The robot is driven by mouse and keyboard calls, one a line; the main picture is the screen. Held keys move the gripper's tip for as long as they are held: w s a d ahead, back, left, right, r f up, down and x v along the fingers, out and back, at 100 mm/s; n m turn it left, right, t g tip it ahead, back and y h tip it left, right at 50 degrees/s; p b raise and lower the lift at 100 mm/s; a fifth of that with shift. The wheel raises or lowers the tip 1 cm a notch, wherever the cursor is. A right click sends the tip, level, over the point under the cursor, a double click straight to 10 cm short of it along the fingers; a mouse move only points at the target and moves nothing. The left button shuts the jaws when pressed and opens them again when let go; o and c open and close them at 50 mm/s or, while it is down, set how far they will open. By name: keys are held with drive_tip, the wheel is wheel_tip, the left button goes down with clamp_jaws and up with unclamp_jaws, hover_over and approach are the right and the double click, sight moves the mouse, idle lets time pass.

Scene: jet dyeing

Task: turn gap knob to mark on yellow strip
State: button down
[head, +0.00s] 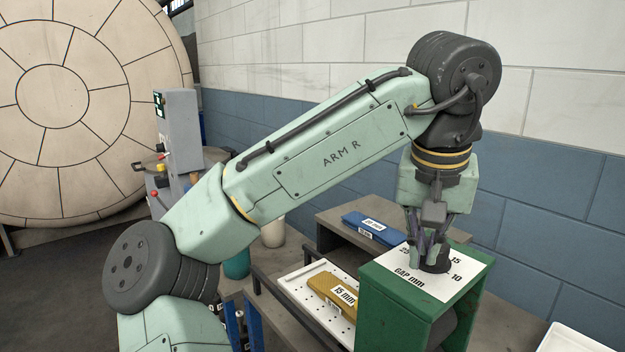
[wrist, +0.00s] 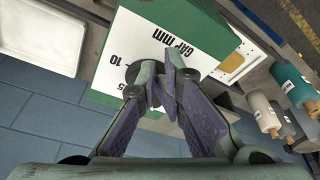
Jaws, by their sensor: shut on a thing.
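The gap knob (head: 437,266) is a dark round knob on top of a green box (head: 400,308). Around it a white dial plate (head: 462,262) reads "GAP mm", with 15 and 10 legible and another number partly covered by my gripper. My gripper (head: 428,250) points down and is shut on the knob; the wrist view also shows the knob (wrist: 136,73) at the fingertips. Any pointer on the knob is hidden, so its setting cannot be read.
The yellow strip lies on a white perforated tray (head: 290,283). A blue strip (head: 370,226) with a hard-to-read label lies on a raised shelf behind. Another white tray (head: 575,340) is at the lower right. A blue and white tiled wall stands close behind.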

drive_tip(key=shift+w+a, duration=0.15)
drive_tip(key=shift+w, duration=0.05)
idle(0.3)
drive_tip(key=shift+s+a+f, duration=0.1)
drive_tip(key=shift+s+a, duration=0.15)
drive_tip(key=w+v, duration=0.1)
drive_tip(key=v, duration=0.5)
drive_tip(key=shift+d, duration=0.3)
drive_tip(key=shift+w+a, duration=0.15)
drive_tip(key=shift+w, duration=0.05)
